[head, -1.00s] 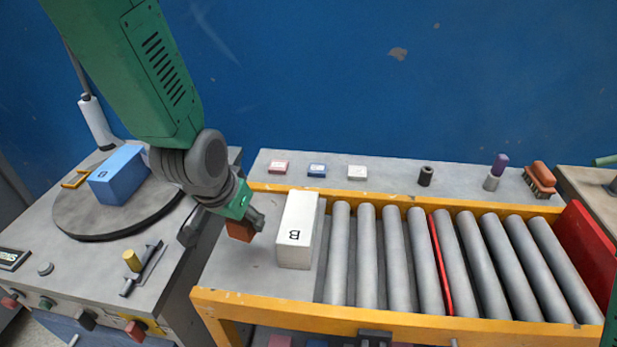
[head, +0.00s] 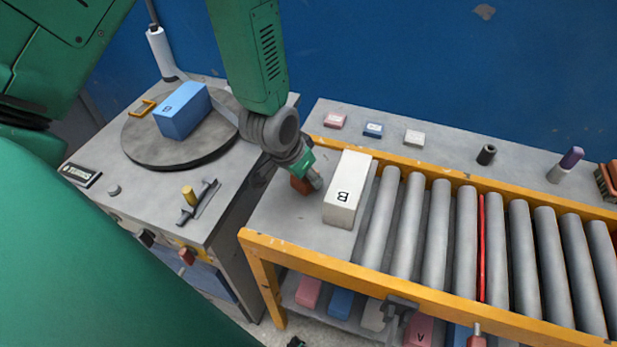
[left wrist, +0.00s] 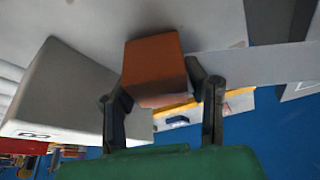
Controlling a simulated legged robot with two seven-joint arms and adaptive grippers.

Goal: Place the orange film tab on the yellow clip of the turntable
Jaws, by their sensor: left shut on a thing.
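My left gripper (head: 308,181) is shut on the orange film tab (head: 299,185), which looks like a small brown-orange block. It is at the left end of the conveyor, just left of the white B block (head: 347,190). In the left wrist view the tab (left wrist: 155,70) sits between the two dark fingers (left wrist: 163,110); I cannot tell whether it touches the surface. The turntable (head: 160,155) is a grey disc on the bench at left. The yellow clip (head: 140,113), a small yellow frame, lies on its far left part, beside a blue B block (head: 183,112). My right gripper is out of view.
A yellow peg and dark lever (head: 189,197) stand at the bench front. A white cylinder on a pole (head: 161,52) rises behind the turntable. Conveyor rollers (head: 437,230) run right. Small blocks (head: 373,129) line the back ledge. A gap separates bench and conveyor.

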